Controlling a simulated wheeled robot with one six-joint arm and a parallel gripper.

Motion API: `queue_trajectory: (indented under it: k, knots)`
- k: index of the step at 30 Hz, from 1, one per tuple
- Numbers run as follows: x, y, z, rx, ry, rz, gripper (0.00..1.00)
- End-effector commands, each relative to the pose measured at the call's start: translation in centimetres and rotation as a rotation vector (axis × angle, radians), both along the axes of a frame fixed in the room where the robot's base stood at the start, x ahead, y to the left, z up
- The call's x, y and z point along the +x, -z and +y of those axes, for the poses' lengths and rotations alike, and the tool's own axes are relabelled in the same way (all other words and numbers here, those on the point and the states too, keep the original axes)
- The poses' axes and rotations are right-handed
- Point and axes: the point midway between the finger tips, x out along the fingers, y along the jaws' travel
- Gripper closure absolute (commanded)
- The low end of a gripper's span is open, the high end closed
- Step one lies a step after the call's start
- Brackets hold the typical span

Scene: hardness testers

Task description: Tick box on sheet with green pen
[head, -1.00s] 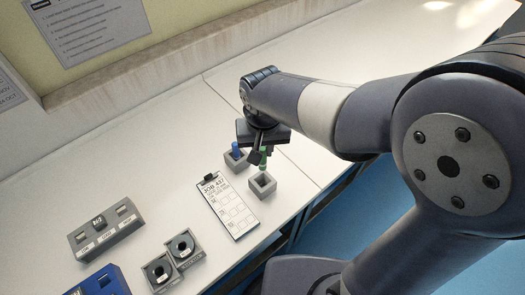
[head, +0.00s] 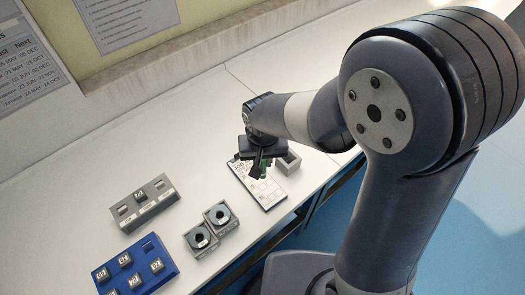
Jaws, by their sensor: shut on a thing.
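My gripper (head: 259,172) is in the head view, above the upper part of the job sheet, and is shut on the green pen (head: 264,163). Only a small green part of the pen shows between the fingers; its tip is hidden or too small to make out. The white sheet (head: 268,195) lies on the bench, its top end covered by my gripper. The boxes on it are too small to read. I cannot tell whether the pen touches the sheet.
A grey pen holder (head: 288,162) stands right of the sheet. To the left are two grey blocks with dark round parts (head: 221,215), a grey slotted block (head: 144,203) and a blue tray (head: 168,263) with several small blocks. The bench's front edge runs close below the sheet.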

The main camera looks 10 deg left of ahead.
Motion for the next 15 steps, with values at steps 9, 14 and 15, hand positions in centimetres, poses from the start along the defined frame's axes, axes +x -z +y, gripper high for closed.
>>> queue_trajectory:
  k: [9,14,15]
  knots:
    - [0.0,1.5,0.0,0.0,0.001,0.0,1.0]
    - [0.0,2.8,0.0,0.0,0.001,0.0,1.0]
    - [0.0,3.2,0.0,0.0,0.001,0.0,1.0]
